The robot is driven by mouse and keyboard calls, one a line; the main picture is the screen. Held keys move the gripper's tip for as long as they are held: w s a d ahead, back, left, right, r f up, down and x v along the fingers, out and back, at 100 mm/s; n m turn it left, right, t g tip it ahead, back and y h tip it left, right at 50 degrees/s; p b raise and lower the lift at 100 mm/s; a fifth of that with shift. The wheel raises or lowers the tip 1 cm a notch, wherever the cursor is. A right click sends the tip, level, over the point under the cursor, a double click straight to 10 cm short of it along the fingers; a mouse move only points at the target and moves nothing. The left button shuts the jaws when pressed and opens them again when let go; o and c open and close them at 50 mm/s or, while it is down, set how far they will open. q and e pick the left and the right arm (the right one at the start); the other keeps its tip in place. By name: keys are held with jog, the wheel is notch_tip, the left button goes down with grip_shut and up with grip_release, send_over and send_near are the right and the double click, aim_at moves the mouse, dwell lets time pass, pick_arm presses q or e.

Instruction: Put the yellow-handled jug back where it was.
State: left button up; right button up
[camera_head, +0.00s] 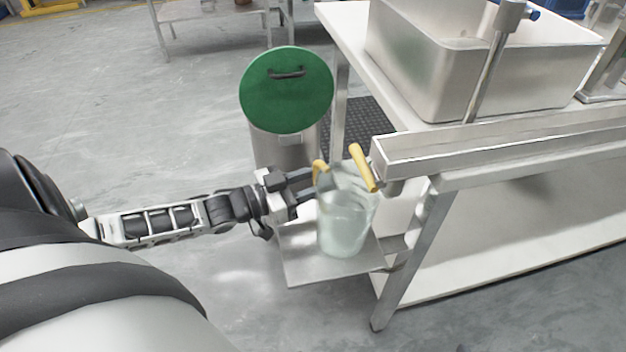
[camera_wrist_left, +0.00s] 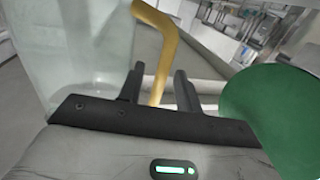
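The clear jug (camera_head: 345,225) stands upright on a small metal shelf (camera_head: 305,272) at the table's left end. It holds what looks like pale liquid. Its yellow handle (camera_head: 319,170) faces my left gripper (camera_head: 312,184). In the left wrist view the jug (camera_wrist_left: 75,50) fills the upper left. There the yellow handle (camera_wrist_left: 165,45) runs down between the two fingers of my left gripper (camera_wrist_left: 158,78). The fingers look apart, with a gap beside the handle. I cannot tell whether either finger touches it. My right gripper is not in view.
A yellow bar (camera_head: 363,168) sits at the end of the metal trough (camera_head: 480,145), just above the jug. A bin with a green lid (camera_head: 286,90) stands behind the gripper; the green lid (camera_wrist_left: 270,115) also shows at the wrist view's right. A steel basin (camera_head: 480,60) rests on the table.

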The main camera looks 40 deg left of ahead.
pick_arm(q)
jog(key=shift+r, duration=0.1)
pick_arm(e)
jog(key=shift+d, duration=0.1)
pick_arm(q)
jog(key=p+v, duration=0.3)
jog(key=v, duration=0.9)
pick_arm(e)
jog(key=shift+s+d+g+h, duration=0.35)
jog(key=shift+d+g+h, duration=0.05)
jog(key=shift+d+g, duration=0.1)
